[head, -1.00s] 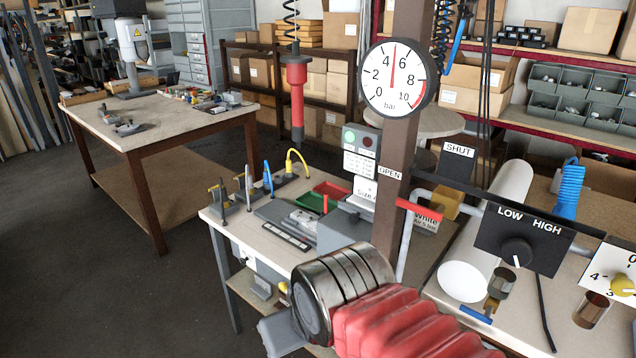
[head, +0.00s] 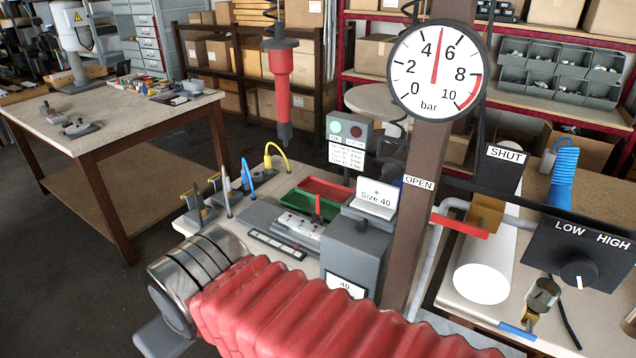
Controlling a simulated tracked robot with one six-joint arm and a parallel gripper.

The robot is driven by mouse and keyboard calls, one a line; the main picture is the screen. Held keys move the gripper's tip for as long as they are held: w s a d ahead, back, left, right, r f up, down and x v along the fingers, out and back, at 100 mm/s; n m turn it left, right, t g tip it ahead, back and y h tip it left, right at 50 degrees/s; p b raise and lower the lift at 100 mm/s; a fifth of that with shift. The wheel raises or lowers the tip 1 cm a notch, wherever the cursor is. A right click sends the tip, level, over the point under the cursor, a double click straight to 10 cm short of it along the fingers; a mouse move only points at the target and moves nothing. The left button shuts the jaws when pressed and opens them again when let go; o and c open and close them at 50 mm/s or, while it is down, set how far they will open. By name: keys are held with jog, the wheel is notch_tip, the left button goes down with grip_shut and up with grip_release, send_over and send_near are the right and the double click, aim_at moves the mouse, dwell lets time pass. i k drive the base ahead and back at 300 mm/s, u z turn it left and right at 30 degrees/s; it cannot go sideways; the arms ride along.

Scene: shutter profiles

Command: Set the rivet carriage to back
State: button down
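On the near bench, a small pale grey slide block (head: 298,224) with an upright red lever (head: 318,206) appears to be the rivet carriage. It sits on a grey fixture (head: 258,215) beside the green and red trays. A dark strip with white markings (head: 276,243) lies in front of it; the markings are too small to read. A grey box with a "Size 40" sign (head: 374,200) stands to its right. My arm's red bellows and metal wrist cross the lower foreground, nearer the camera than the carriage. My gripper's fingers do not show.
A pressure gauge (head: 435,70) hangs on a brown post (head: 425,175) right of the fixture. A red hanging tool (head: 281,75) is above the bench. Blue and yellow hooked pieces (head: 277,155) stand at the bench's left back. The floor (head: 60,270) to the left is clear.

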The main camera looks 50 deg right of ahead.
aim_at(363, 219)
jog(key=z, duration=0.25)
jog(key=i, duration=1.3)
jog(key=z, duration=0.65)
